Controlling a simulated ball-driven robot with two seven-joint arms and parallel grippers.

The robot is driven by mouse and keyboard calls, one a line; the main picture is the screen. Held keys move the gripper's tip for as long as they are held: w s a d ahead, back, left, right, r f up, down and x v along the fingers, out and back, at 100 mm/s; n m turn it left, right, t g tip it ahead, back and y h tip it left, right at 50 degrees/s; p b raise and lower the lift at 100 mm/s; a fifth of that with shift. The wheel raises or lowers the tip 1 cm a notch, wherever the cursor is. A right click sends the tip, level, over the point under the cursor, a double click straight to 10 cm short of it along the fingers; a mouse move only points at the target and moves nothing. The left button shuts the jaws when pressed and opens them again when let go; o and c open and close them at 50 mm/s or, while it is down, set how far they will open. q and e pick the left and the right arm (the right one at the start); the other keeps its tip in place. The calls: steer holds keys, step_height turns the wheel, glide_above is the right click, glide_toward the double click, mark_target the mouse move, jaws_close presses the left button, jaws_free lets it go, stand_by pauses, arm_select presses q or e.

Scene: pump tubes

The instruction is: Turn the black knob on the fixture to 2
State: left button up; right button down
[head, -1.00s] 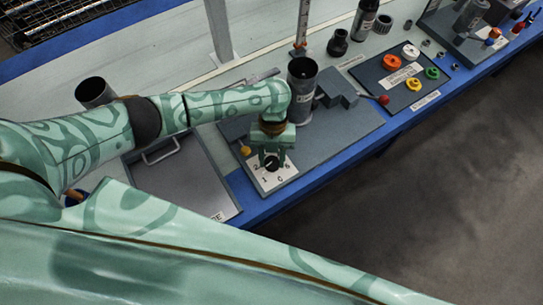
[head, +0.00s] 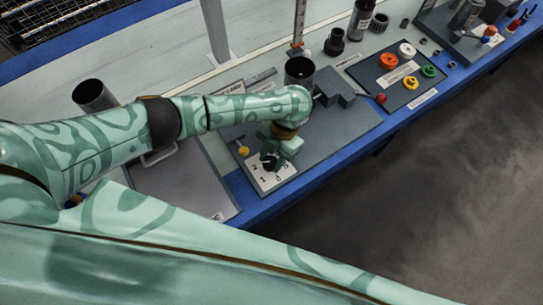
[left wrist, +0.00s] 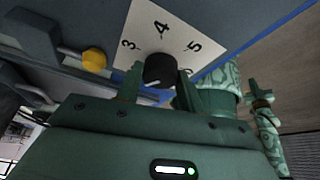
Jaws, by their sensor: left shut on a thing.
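The black knob (head: 268,162) stands on a white number plate (head: 263,183) at the front left of the grey fixture. My left gripper (head: 277,157) is over the plate, tilted, with its fingers around the knob. In the left wrist view the knob (left wrist: 159,69) is between the two fingers of my left gripper (left wrist: 158,82), shut on it. A pale mark shows on the knob's gripper-side edge; I cannot tell which number it points to. The numbers 3, 4 and 5 are readable there. My right gripper (left wrist: 261,97) appears small at the right; its jaws are unclear.
A yellow knob (head: 243,151) sits beside the number plate. A dark cylinder (head: 299,70) stands behind my left wrist, with a grey block and red-tipped lever (head: 380,98) to its right. A handled panel lies left. The blue bench edge (head: 262,210) runs in front.

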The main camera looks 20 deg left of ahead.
mark_target(272, 163)
stand_by(0.5)
arm_select(q)
steer(key=o, duration=1)
steer(key=r+p, duration=0.2)
steer(key=r, duration=0.1)
steer(key=r+p, duration=0.1)
steer(key=r, duration=0.1)
steer(key=shift+s+d, duration=0.15)
steer(key=shift+s, duration=0.2)
steer(key=s+d+r+p, duration=0.1)
steer(key=s+r+p, duration=0.1)
steer(key=s, duration=0.2)
steer(key=s+d+r+p, duration=0.1)
steer(key=s+r+p, duration=0.2)
steer(key=s, duration=0.1)
steer(key=s+d+r+p, duration=0.1)
steer(key=s+r+p, duration=0.2)
steer(key=s, duration=0.2)
steer(key=shift+d, duration=0.25)
arm_select(e)
steer(key=w+r, duration=0.3)
steer(key=r, duration=0.7)
steer(key=shift+w+r+t, duration=0.2)
steer(key=shift+r+t, duration=0.05)
steer(key=shift+t, duration=0.15)
